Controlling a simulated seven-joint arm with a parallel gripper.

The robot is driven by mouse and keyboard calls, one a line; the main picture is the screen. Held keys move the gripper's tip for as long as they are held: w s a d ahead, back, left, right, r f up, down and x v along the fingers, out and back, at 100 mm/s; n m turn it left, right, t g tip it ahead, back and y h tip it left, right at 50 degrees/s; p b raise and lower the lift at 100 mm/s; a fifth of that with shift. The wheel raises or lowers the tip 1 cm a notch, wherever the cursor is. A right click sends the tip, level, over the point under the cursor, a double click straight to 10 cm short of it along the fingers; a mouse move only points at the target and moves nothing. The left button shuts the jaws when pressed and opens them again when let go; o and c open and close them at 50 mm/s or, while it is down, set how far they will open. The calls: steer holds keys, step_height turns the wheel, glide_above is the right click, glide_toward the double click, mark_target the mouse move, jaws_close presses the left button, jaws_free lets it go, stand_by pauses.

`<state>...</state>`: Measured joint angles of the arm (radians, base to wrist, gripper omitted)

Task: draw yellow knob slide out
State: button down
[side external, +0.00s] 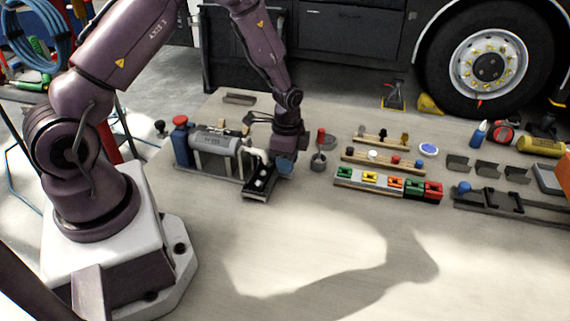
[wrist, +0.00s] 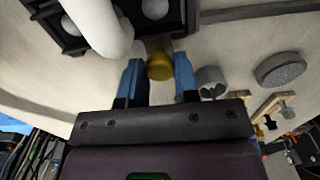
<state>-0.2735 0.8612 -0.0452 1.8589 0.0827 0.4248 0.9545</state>
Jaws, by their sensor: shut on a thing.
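The yellow knob (wrist: 160,66) shows in the wrist view, at the near edge of a black slide housing (wrist: 72,42). My gripper (wrist: 159,80) has its two blue fingers on either side of the knob and is shut on it. In the side external view my gripper (side external: 284,166) is low beside the black housing (side external: 258,194), and the knob is hidden there. White balls (wrist: 155,9) sit in the housing's compartments. A thick white pipe (wrist: 98,22) comes down over the housing and hides part of it.
A grey tank (side external: 215,142) and a blue bottle with a red cap (side external: 181,135) stand left of my gripper. A grey cup (side external: 318,161) is close on the right. Racks with coloured blocks (side external: 396,183) lie farther right. The front floor is clear.

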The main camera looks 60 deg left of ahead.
steer(key=w+a, duration=1.1)
steer(key=shift+w+a, duration=0.15)
steer(key=shift+a, duration=0.05)
steer(key=c, duration=0.8)
jaws_free()
steer(key=shift+c, duration=0.2)
step_height(320, 180, up, 13)
